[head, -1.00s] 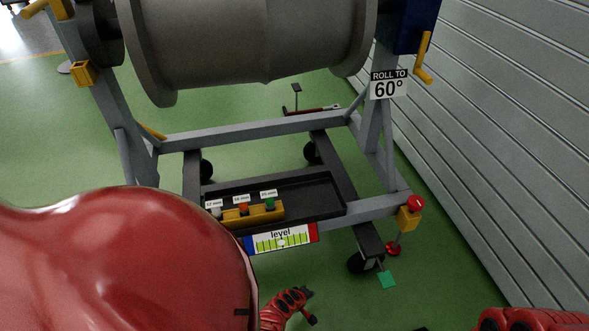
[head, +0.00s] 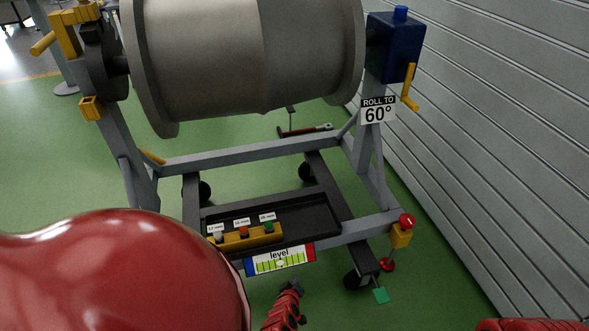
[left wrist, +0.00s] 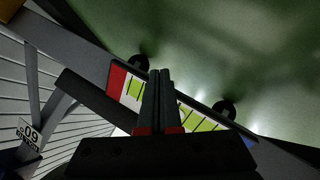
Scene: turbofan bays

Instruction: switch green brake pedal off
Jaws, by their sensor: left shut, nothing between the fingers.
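The green brake pedal (head: 381,296) sticks out low at the front right caster (head: 357,279) of the stand, just above the floor. My left gripper (head: 297,283) is small in the head view, below the level label and left of the pedal, apart from it. In the left wrist view its two dark fingers (left wrist: 159,100) are together with nothing between them, in front of the level label (left wrist: 190,118). I cannot make out the pedal in the left wrist view. My right gripper is not in view; only a red part of my right arm shows at the lower right.
The grey stand carries a large drum (head: 245,60). A black tray (head: 310,215) holds a yellow socket rack (head: 245,238). A yellow box with a red button (head: 407,220) sits at the right corner. A shutter wall (head: 500,150) runs along the right. Green floor is open at left.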

